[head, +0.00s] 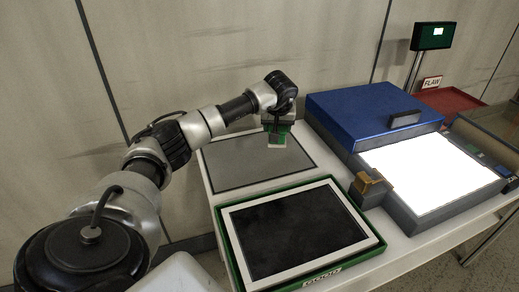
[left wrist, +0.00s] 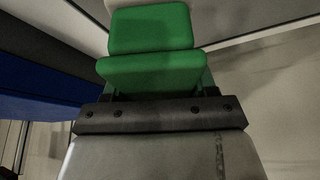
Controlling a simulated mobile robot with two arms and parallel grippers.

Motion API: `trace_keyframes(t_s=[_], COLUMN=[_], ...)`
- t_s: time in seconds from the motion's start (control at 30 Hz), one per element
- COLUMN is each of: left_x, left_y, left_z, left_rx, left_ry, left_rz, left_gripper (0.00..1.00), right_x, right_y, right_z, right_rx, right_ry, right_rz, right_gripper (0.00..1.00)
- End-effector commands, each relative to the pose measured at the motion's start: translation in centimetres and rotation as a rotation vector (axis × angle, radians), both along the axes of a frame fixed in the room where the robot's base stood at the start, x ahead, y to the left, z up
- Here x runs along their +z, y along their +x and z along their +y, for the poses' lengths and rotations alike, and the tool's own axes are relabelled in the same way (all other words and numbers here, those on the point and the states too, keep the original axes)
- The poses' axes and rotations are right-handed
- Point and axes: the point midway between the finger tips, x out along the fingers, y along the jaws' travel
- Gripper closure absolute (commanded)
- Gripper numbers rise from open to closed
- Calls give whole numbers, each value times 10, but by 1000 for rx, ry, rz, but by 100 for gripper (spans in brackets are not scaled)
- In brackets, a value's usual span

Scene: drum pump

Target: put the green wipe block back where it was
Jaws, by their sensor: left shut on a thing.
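My left gripper (head: 277,132) reaches in over the far end of the grey mat (head: 250,168) on the white table. It is shut on the green wipe block (head: 277,140), which points downward from the jaws. In the left wrist view the green block (left wrist: 150,28) fills the top middle, beyond the gripper's dark bar. The head view does not show clearly whether the block touches the mat. My right gripper is not in view.
A green-rimmed tray (head: 377,246) with a dark, white-framed panel is in front. A blue-lidded box (head: 350,108) with a bright lit panel (head: 430,172) stands right, a small brown block (head: 370,185) at its near corner. A red tray (head: 450,101) and a small screen (head: 432,36) are behind.

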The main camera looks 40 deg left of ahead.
Motion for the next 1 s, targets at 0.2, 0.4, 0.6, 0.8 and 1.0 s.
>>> trace_keyframes(t_s=[0.2, 0.4, 0.6, 0.8, 1.0], left_x=[-26, -35, -59, -75, -76], left_y=[-41, -54, -54, -53, -53], left_z=[18, 22, 22, 22, 22], left_rx=[-1, -1, -1, -1, -1], left_ry=[2, 0, -2, -1, 0], left_rz=[3, 0, 3, -1, 0], left_gripper=[64, 64, 64, 64, 64], right_x=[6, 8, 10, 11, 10], right_y=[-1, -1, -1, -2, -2], right_z=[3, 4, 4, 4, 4], right_rx=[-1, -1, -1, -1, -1], right_ry=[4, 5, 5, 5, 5], right_rz=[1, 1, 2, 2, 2], right_gripper=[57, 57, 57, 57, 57])
